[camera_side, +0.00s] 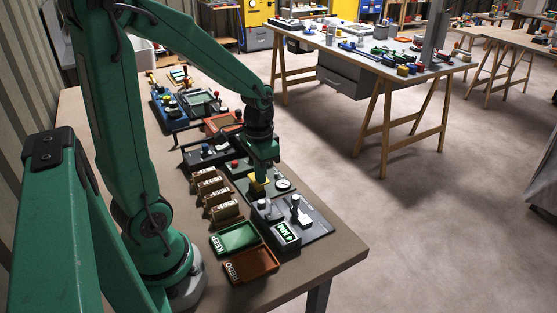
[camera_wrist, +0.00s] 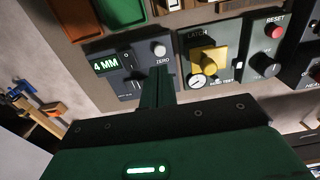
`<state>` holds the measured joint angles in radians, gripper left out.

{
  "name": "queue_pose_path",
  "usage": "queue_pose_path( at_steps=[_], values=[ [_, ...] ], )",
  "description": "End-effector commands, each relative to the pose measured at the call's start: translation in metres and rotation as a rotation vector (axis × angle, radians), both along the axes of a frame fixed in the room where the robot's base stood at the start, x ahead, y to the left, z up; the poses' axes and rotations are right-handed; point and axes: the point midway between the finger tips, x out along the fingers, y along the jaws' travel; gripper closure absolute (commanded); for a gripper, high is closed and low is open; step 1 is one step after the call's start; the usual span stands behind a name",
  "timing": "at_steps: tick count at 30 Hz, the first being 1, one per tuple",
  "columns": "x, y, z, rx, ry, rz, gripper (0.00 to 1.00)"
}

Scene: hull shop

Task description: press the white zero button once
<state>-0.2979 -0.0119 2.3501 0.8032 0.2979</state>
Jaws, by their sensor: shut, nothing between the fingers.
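The white zero button (camera_wrist: 158,49) is a round pale knob beside the word ZERO on a dark gauge unit (camera_wrist: 132,82). It sits just beyond my fingertips in the wrist view. The unit's lit display (camera_wrist: 106,64) reads 4 MM. In the side view the display (camera_side: 286,233) faces the near side, and the pale button (camera_side: 264,204) is near the unit's upper left corner. My gripper (camera_wrist: 158,72) is shut and empty, pointing down. In the side view my gripper (camera_side: 262,186) is close above the button's far side; I cannot tell whether it touches anything.
A green KEEP tray (camera_side: 236,250) and a brown REDO tray (camera_side: 270,274) lie in front. Several tan blocks (camera_side: 210,186) stand left of the panel.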

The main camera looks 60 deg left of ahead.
Motion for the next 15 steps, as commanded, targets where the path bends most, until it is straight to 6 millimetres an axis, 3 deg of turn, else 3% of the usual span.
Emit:
queue_pose_path(
  at_steps=[15],
  values=[
    [0.000,0.000,-0.013,0.000,0.001,0.000,1.00]
  ],
)
